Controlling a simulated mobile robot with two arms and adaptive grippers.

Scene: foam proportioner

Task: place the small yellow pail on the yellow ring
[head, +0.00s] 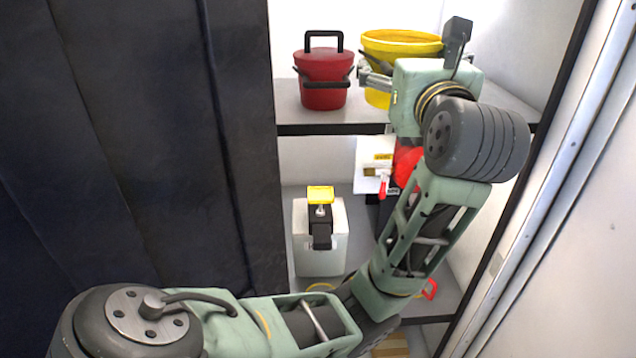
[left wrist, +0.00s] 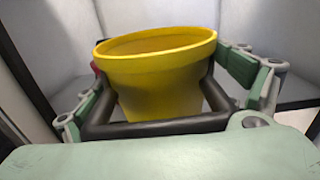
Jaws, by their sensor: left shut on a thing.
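The yellow pail (head: 402,43) is at the upper shelf, right of centre in the head view, partly hidden behind my left wrist. It fills the middle of the left wrist view (left wrist: 158,75), with its black handle (left wrist: 155,127) toward the camera. My left gripper (head: 380,78) is shut on the pail, with its green fingers (left wrist: 165,98) on either side. I cannot tell whether the pail touches the shelf. A thin yellow ring (head: 320,287) shows in part on the lower level, beside my arm. My right gripper is not in view.
A red lidded pot (head: 324,80) stands just left of the pail on the upper shelf (head: 290,112). Below are a white container (head: 333,262) with a yellow-topped fitting and a red ring (head: 430,289). A dark panel (head: 130,150) blocks the left; a wall closes the right.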

